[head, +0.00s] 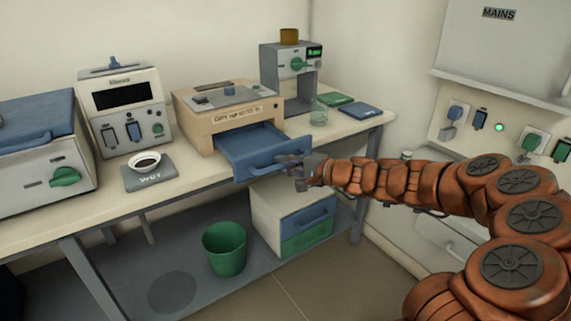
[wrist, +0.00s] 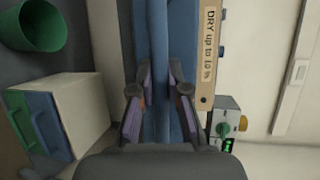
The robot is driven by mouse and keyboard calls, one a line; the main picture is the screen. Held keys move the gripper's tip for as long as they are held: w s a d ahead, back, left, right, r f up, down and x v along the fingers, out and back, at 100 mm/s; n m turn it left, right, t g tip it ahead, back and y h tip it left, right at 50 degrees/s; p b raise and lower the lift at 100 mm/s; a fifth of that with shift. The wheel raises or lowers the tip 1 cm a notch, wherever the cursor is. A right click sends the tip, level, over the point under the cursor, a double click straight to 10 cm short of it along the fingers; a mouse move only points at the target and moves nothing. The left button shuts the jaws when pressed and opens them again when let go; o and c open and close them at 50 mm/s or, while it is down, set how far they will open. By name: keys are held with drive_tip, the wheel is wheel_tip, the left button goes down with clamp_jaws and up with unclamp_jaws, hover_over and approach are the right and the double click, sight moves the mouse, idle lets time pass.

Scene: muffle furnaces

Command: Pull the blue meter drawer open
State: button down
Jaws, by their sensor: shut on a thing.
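The blue meter drawer (head: 262,149) stands pulled out from the front of the beige meter (head: 222,106), which is labelled "DRY up to 10 %" in the wrist view. Its tray looks empty in the head view. My gripper (head: 292,164) is at the drawer's front, near its right end. In the wrist view my gripper (wrist: 160,100) has one finger on each side of a blue bar (wrist: 158,60) of the drawer front and is shut on it. The exact contact at the fingertips is partly hidden by the fingers.
A white cabinet with blue and green drawers (head: 305,222) stands under the bench below the drawer. A green bin (head: 224,248) stands left of it. A "WET" scale with a dish (head: 146,162) is left.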

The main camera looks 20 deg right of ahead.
drive_tip(key=c, duration=1.1)
unclamp_jaws()
drive_tip(key=shift+c, duration=0.2)
drive_tip(key=v, duration=1.2)
